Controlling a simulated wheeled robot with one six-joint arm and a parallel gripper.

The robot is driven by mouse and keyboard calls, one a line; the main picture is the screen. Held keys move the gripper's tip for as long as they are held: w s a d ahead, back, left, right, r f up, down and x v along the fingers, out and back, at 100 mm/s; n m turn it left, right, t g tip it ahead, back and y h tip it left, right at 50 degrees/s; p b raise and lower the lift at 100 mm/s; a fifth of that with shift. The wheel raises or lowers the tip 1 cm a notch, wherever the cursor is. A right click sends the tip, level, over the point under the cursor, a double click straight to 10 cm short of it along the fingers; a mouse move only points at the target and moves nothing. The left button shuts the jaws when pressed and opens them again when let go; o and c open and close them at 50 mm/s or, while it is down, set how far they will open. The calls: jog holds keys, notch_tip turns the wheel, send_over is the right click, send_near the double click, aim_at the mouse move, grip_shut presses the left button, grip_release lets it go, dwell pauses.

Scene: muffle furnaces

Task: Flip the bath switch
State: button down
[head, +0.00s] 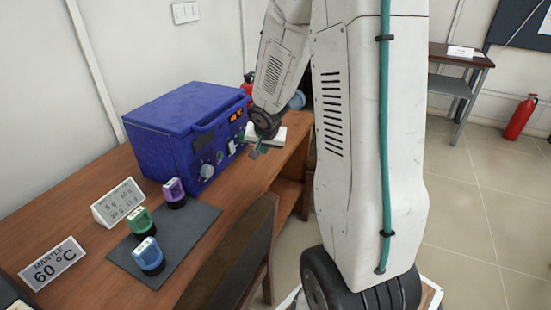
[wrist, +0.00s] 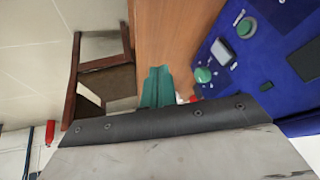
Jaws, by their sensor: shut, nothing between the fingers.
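The blue bath (head: 185,130) stands on the wooden desk, its front panel facing my arm. The panel carries a lit orange display (head: 236,115), a round knob (head: 206,171) and a pale rocker-like switch (head: 232,147). In the wrist view the blue panel (wrist: 268,75) fills the upper right, with the rectangular switch (wrist: 222,52) between two round green parts. My gripper (head: 257,151) is shut and empty, its green fingers just in front of the panel, to the right of the switch. In the wrist view the fingers (wrist: 157,82) point over the desk, apart from the switch.
A dark mat (head: 190,238) holds purple, green and blue-topped items. Two label cards (head: 118,203) (head: 53,263) stand on the desk. A chair (head: 235,255) is at the desk's front edge. A red extinguisher (head: 520,117) stands far right.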

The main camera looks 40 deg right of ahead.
jog(key=s+a+r+n+g, duration=0.2)
jog(key=s+a+r, duration=0.2)
jog(key=s, duration=0.3)
jog(key=s+a+r+n+g, duration=0.3)
jog(key=s+a+r, duration=0.1)
jog(key=s, duration=0.3)
jog(key=shift+a+y, duration=0.4)
jog(key=shift+a, duration=0.15)
jog(key=shift+s, duration=0.1)
jog(key=s+a+r+n+t+y, duration=0.1)
jog(key=s+a+r+n, duration=0.4)
jog(key=s+a+r, duration=0.5)
jog(key=shift+s+a+y, duration=0.8)
jog(key=shift+s+a, duration=0.25)
jog(key=shift+a, duration=1.1)
